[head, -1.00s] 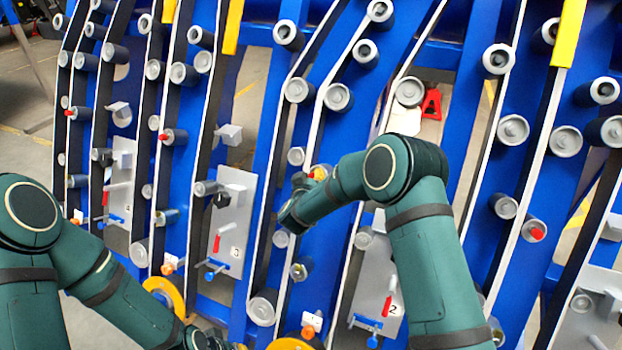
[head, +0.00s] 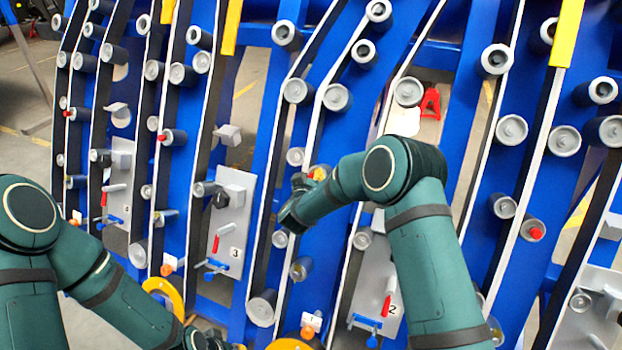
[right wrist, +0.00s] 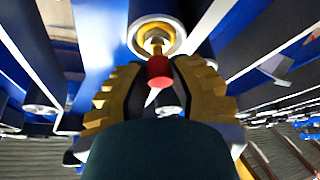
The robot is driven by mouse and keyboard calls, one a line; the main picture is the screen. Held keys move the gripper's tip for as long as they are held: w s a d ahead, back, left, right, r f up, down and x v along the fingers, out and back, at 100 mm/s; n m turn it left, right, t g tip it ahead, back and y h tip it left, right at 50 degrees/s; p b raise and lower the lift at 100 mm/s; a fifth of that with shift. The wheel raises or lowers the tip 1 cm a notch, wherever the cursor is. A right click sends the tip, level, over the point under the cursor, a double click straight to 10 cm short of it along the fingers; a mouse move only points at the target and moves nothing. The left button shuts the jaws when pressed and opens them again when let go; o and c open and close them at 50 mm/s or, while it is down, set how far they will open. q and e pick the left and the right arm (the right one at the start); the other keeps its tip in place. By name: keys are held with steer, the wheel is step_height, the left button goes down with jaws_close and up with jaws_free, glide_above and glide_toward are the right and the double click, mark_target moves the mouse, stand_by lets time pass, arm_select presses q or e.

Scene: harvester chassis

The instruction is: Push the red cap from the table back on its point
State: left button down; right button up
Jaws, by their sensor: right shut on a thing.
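The red cap (right wrist: 159,72) sits between the fingers of my right gripper (right wrist: 157,88) in the right wrist view, and the gripper is shut on it. Directly behind the cap is a brass point (right wrist: 156,42) on the round end of a roller. The cap is in line with this point; I cannot tell whether it is seated on it. In the head view a bit of red (head: 311,174) shows beside the yellow roller end (head: 321,172), just beyond my right wrist. My right fingers are mostly hidden there.
Blue chassis ribs (head: 350,200) with many grey rollers surround my right arm. Numbered grey plates with red handles, such as plate 3 (head: 229,222), stand nearby. Another red cap (head: 536,233) sits on a roller at the right.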

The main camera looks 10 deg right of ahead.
steer(key=shift+w+d+f, duration=0.4)
steer(key=shift+w+d, duration=0.05)
steer(key=shift+w, duration=0.15)
steer(key=shift+s+a+r, duration=0.55)
steer(key=shift+s, duration=0.2)
steer(key=shift+s+a+r, duration=0.5)
steer(key=shift+s, duration=0.25)
steer(key=shift+w+d+f, duration=0.45)
steer(key=shift+w, duration=0.2)
steer(key=shift+w+d+f, duration=0.55)
steer(key=shift+w+f, duration=0.05)
steer(key=shift+w, duration=0.2)
stand_by(1.0)
steer(key=o, duration=0.8)
steer(key=v, duration=1.2)
